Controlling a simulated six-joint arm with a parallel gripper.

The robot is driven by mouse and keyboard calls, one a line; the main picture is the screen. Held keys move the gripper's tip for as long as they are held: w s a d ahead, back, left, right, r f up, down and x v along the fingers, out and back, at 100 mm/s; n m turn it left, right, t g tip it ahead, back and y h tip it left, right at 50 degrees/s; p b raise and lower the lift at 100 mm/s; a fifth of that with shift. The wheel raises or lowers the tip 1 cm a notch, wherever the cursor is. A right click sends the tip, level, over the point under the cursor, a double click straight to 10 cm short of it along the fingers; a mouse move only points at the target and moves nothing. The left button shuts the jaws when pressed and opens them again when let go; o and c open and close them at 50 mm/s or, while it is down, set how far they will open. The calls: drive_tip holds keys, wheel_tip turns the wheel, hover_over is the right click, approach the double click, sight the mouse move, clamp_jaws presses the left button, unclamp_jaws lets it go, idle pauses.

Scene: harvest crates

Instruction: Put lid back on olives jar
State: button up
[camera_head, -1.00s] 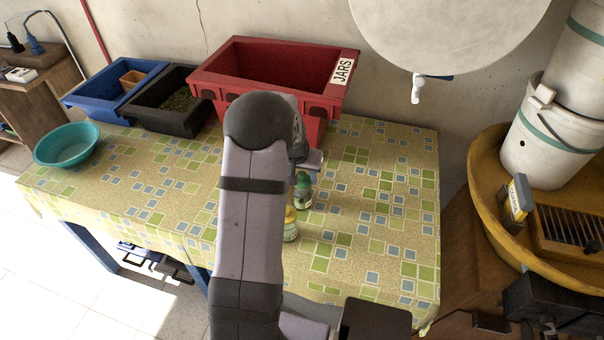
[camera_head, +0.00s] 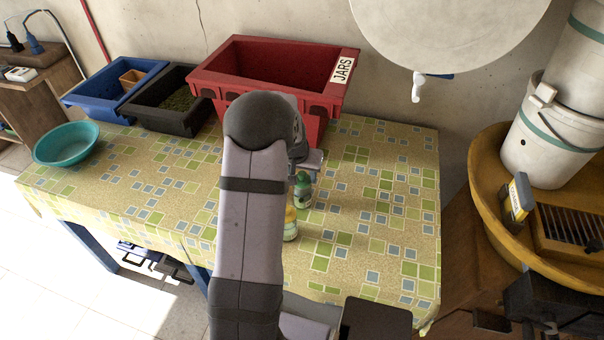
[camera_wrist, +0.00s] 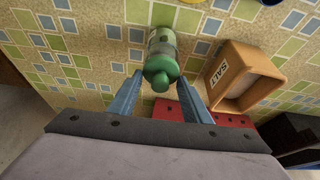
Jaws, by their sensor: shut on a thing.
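A small glass jar (camera_wrist: 163,40) with pale green contents stands on the tablecloth in the wrist view. The green lid (camera_wrist: 160,68), with a round knob, is at the jar's mouth, between the blue fingers of my gripper (camera_wrist: 159,82). My gripper is shut on the lid. I cannot tell whether the lid is fully seated. In the head view the jar (camera_head: 302,199) shows just right of my arm, with the green lid (camera_head: 302,179) above it. My arm hides the gripper's fingers there.
A jar with a yellow lid (camera_head: 290,227) stands close in front. A wooden SALT box (camera_wrist: 242,72) is beside the green-lidded jar. The red JARS crate (camera_head: 268,46), black crate (camera_head: 142,113) and blue crate (camera_head: 84,91) line the back. The table's right side is clear.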

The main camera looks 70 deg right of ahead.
drive_tip(key=o, duration=1.6)
drive_tip(key=shift+r, duration=0.1)
drive_tip(key=shift+r+p, duration=2.5)
drive_tip(key=shift+r, duration=0.9)
drive_tip(key=shift+c, duration=0.4)
clamp_jaws()
drive_tip(key=shift+f, duration=0.2)
